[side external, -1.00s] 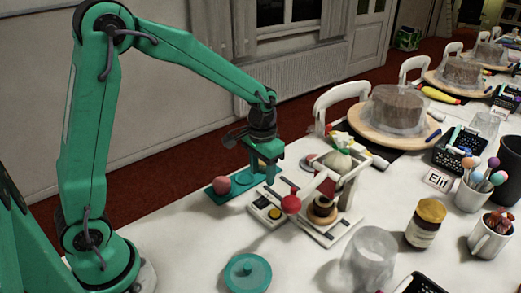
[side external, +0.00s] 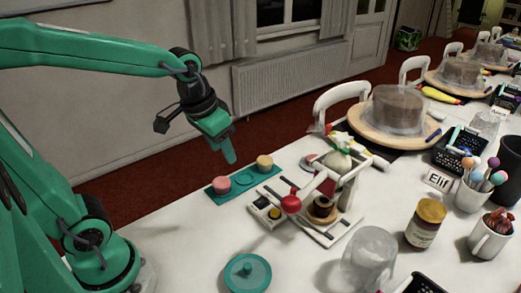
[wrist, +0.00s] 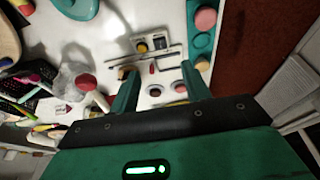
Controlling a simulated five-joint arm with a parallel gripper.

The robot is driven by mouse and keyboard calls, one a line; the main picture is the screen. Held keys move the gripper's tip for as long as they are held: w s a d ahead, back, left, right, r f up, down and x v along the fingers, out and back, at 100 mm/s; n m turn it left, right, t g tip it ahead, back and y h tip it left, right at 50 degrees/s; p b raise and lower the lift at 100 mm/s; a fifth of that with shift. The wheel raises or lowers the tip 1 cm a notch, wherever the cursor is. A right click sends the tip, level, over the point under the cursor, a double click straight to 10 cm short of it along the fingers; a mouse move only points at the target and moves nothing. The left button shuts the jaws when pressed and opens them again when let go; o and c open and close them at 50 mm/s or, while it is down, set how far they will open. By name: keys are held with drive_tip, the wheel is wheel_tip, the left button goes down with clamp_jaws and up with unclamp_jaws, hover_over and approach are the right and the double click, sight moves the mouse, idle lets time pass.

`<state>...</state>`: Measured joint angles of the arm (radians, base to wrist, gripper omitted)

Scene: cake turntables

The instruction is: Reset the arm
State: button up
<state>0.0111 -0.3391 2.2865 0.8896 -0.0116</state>
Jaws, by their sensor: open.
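My gripper (side external: 228,152) hangs in the air above and behind the teal tray (side external: 245,180), tilted downward, with nothing seen between its fingers. In the wrist view, my gripper (wrist: 160,85) has its two teal fingers spread apart. The tray holds a pink round piece (side external: 221,184) at its left end and a yellow one (side external: 264,163) at its right end. The tray also shows at the top of the wrist view (wrist: 198,40).
A press-like device with a red knob (side external: 291,204) stands right of the tray. A teal round lid (side external: 247,277), a clear upturned cup (side external: 370,258) and a jar (side external: 426,224) stand nearer. A cake (side external: 398,108) sits on a wooden turntable (side external: 360,122) behind.

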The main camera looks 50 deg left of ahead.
drive_tip(key=s+r+t, duration=0.1)
drive_tip(key=s+t, duration=0.1)
drive_tip(key=s, duration=0.5)
drive_tip(key=shift+s+a+r, duration=0.15)
drive_tip(key=shift+s+r, duration=0.2)
drive_tip(key=shift+r, duration=0.05)
